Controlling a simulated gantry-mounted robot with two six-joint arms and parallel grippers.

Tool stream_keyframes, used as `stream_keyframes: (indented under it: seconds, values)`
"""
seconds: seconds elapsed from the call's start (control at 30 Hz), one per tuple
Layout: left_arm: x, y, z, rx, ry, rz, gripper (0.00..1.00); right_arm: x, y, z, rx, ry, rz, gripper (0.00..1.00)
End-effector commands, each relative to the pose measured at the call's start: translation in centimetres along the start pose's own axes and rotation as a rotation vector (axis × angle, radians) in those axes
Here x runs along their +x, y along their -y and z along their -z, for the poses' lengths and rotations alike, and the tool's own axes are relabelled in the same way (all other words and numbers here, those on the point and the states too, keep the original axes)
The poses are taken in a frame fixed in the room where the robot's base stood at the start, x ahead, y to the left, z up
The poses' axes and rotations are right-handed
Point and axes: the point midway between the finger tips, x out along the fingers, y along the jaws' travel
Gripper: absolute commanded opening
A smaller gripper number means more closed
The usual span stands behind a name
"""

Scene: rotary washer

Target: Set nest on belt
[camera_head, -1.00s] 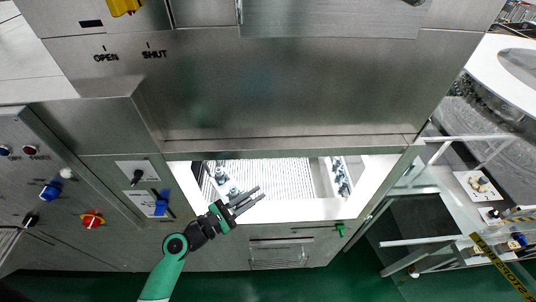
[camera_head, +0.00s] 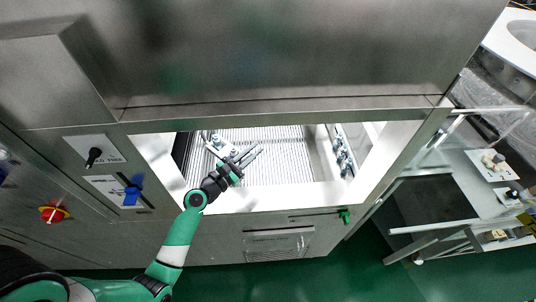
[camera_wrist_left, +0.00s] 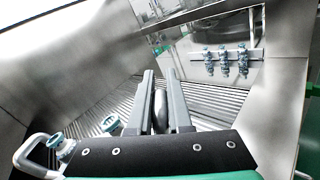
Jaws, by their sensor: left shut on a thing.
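My left gripper (camera_head: 250,158) reaches through the chamber opening, fingers over the ribbed grey belt (camera_head: 285,150). In the left wrist view, the fingers (camera_wrist_left: 163,98) are shut on a dark, rounded piece, apparently part of the nest. A white piece with small grey-green parts, likely the nest (camera_head: 219,145), lies just left of the fingertips. In the left wrist view, a white handle loop (camera_wrist_left: 38,143) and teal-topped pieces (camera_wrist_left: 110,124) appear at lower left. The gripper hides how they join. I cannot tell whether the nest touches the belt (camera_wrist_left: 100,100). My right gripper is not in view.
The bright opening's front sill (camera_head: 290,198) lies below the fingers, with a steel panel above. Several small fittings (camera_head: 343,150) line the chamber's right wall; they also show in the left wrist view (camera_wrist_left: 224,62). The belt's right part is clear.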

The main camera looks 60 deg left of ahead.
Motion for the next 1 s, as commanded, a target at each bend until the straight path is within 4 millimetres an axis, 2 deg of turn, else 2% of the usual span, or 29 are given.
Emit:
stream_keyframes:
  seconds: [0.13, 0.2, 0.4, 0.6, 0.7, 0.83, 1.0]
  values:
    - [3.9, 1.0, 1.9, 0.001, 0.004, 0.002, 0.0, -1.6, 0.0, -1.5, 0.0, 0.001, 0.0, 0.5]
    - [5.0, 1.7, 4.0, 0.0, 0.001, 0.001, 0.0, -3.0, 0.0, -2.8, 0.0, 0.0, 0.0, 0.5]
    - [7.4, 2.6, 6.2, 0.001, 0.002, 0.0, 0.0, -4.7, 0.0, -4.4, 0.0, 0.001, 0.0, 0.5]
    - [7.8, 2.6, 6.2, 0.0, 0.002, -0.001, 0.0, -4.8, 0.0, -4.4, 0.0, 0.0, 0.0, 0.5]
    - [8.5, 3.1, 7.5, 0.001, 0.002, 0.0, 0.0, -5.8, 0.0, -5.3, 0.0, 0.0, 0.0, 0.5]
    - [8.4, 3.8, 9.9, -0.001, 0.0, -0.001, 0.0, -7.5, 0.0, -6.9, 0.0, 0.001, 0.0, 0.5]
    - [8.4, 3.8, 9.9, 0.001, 0.001, -0.001, 0.0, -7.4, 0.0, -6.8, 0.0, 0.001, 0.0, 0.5]
